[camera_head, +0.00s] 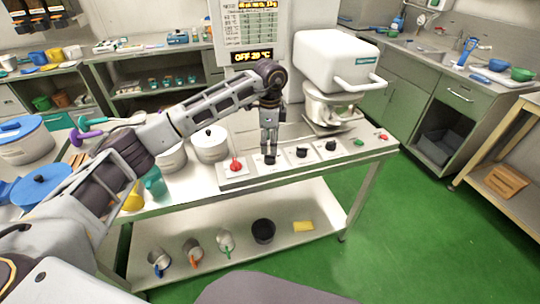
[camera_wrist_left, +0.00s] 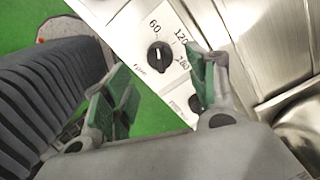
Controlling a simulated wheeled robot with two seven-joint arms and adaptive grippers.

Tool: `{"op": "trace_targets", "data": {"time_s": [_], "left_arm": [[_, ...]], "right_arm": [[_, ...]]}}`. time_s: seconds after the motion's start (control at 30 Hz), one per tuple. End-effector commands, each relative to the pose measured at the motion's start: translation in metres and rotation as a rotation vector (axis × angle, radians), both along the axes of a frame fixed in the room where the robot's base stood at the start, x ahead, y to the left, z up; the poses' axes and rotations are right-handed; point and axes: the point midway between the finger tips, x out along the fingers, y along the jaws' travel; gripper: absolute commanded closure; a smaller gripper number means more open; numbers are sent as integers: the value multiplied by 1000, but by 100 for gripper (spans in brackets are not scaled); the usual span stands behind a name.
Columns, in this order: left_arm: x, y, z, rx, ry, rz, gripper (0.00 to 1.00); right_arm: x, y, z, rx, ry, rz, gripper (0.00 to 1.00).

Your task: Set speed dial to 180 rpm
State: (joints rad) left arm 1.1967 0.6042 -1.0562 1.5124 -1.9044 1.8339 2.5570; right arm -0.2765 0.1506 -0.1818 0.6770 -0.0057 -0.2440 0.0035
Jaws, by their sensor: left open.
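The speed dial (camera_wrist_left: 159,55) is a round black knob on a pale panel in the left wrist view, with 60, 120 and 180 printed around it. Its white mark appears to point up toward the 60. My left gripper (camera_wrist_left: 158,80) is open with green pads; the knob shows between and beyond its fingertips, with no contact visible. In the head view my left gripper (camera_head: 269,154) points down over the front control strip, hiding part of a black knob there. I cannot tell for sure which head-view knob is the numbered one. My right gripper is not in view.
The strip also bears a red knob (camera_head: 235,166), other black knobs (camera_head: 302,152), a green button (camera_head: 358,142) and a red button (camera_head: 383,137). A white mixer (camera_head: 336,62) stands behind. A lidded pot (camera_head: 210,146) stands left of the gripper. Green floor is clear on the right.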

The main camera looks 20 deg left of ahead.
Motion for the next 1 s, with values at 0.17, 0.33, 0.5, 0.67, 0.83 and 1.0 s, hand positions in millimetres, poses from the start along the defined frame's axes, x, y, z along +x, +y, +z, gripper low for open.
{"op": "trace_targets", "data": {"time_s": [0.17, 0.33, 0.5, 0.67, 0.83, 1.0], "left_arm": [[0, 0, -24, 0, 2, 0, 42], [0, 0, -45, 1, 1, -1, 42], [0, 0, -58, 0, 1, -1, 42], [0, 0, -62, -1, 0, -1, 42], [0, 0, -63, -1, 0, -1, 42], [0, 0, -63, -1, 0, -1, 53]], "right_arm": [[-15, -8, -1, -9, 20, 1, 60], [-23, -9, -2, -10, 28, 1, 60], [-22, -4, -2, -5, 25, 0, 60], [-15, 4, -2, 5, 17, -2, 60], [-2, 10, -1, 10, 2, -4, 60], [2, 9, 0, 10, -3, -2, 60]]}}
